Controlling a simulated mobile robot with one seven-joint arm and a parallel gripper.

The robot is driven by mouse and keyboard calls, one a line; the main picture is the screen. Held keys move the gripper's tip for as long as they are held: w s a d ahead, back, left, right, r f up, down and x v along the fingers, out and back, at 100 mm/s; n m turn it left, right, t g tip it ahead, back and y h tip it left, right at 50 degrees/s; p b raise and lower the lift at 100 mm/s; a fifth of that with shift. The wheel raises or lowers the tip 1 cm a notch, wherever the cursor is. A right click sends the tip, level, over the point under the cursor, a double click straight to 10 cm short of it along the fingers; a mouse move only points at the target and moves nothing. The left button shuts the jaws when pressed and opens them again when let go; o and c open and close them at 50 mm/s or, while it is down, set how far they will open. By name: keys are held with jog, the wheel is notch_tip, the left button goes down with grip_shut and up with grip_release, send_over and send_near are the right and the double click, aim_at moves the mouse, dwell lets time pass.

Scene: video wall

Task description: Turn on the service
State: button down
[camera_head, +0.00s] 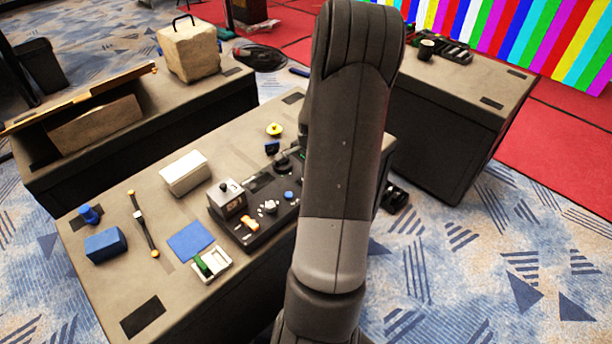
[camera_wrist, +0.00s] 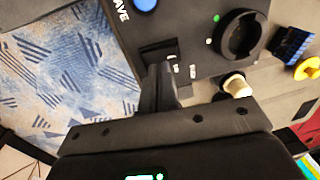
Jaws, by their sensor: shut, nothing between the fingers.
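A black control panel (camera_head: 262,228) lies on the front table, partly hidden behind my arm in the head view. It bears a blue button (camera_head: 288,195), an orange-topped control (camera_head: 249,223) and a white knob (camera_head: 270,207). Contact cannot be told.
A pale-topped post (camera_wrist: 236,85) stands beside the panel. A blue block (camera_wrist: 291,45) and yellow object (camera_wrist: 307,68) lie at right.

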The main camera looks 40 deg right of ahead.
notch_tip(320, 180, up, 12)
jog(key=s, duration=0.2)
jog(key=shift+f, duration=0.1)
jog(key=shift+w, duration=0.1)
jog(key=shift+w, duration=0.6)
jog(key=f, duration=0.4)
jog(key=w+f, duration=0.1)
jog(key=f, duration=0.4)
jog(key=w+f, duration=0.1)
jog(key=f, duration=0.3)
jog(key=shift+w+f, duration=0.1)
jog(key=shift+f, duration=0.25)
